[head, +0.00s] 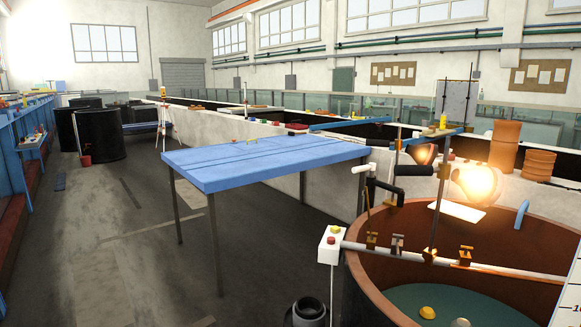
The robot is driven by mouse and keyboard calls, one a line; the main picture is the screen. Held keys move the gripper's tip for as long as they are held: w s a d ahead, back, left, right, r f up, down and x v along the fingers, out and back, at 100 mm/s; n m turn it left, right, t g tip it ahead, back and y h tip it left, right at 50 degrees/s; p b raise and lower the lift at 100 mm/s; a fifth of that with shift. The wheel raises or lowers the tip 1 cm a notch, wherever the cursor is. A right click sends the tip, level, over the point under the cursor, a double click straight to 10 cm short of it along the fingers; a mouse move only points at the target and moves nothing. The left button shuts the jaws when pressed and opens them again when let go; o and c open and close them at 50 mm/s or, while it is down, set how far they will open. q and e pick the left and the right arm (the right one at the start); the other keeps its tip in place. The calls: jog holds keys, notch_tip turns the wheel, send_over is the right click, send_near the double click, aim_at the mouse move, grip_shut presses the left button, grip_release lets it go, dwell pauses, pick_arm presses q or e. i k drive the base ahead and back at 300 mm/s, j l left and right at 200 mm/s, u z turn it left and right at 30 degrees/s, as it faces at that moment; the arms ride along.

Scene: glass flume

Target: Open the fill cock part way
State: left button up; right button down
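Neither of my grippers shows in the head view. I cannot tell for certain which part is the fill cock. A dark bent pipe (384,186) with a white top stands at the left of a brown round tub (360,290) at the lower right. Brass fittings (397,243) sit along a white rail (350,246) across the tub; a turning handle cannot be made out on them. A light blue hooked pipe (521,213) hangs over the tub's far rim. Dark green water (450,300) lies in the tub, with small yellow domes (427,312) in it.
A blue table (265,158) on thin legs stands left of the tub. A white box (332,244) with red and yellow buttons is at the rail's left end. A black bucket (308,312) stands on the floor below. The floor at left is largely clear.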

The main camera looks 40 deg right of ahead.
aim_at(372, 166)
jog(key=i+j, duration=0.1)
jog(key=i, duration=1)
jog(key=i+z, duration=0.55)
jog(key=i, duration=0.25)
